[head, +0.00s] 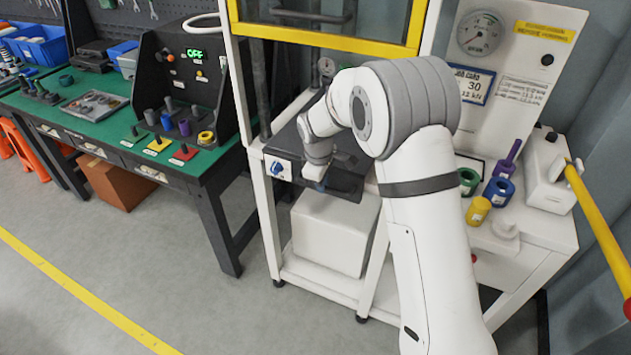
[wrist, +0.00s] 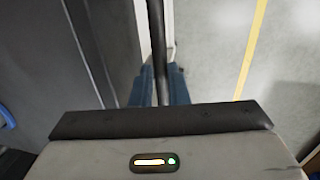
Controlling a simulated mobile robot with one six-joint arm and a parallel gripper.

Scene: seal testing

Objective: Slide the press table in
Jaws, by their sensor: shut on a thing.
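The press table (head: 289,140) is a dark grey slab in the white press frame, below the yellow-edged guard. Its front sticks out towards me past the frame's front posts. In the wrist view its dark surface (wrist: 35,70) fills the left side. A black handle bar (wrist: 158,45) runs along its front edge. My gripper (head: 319,184) is at this front edge in the head view, where it hides part of the bar. In the wrist view its blue fingertips (wrist: 159,88) sit on both sides of the bar, shut on it. The table's far part is hidden behind my arm.
The guard (head: 335,38) with its yellow frame is above the table. A white box (head: 333,233) stands below. A green workbench (head: 90,115) is at left; coloured rings and a yellow lever (head: 600,225) are at right.

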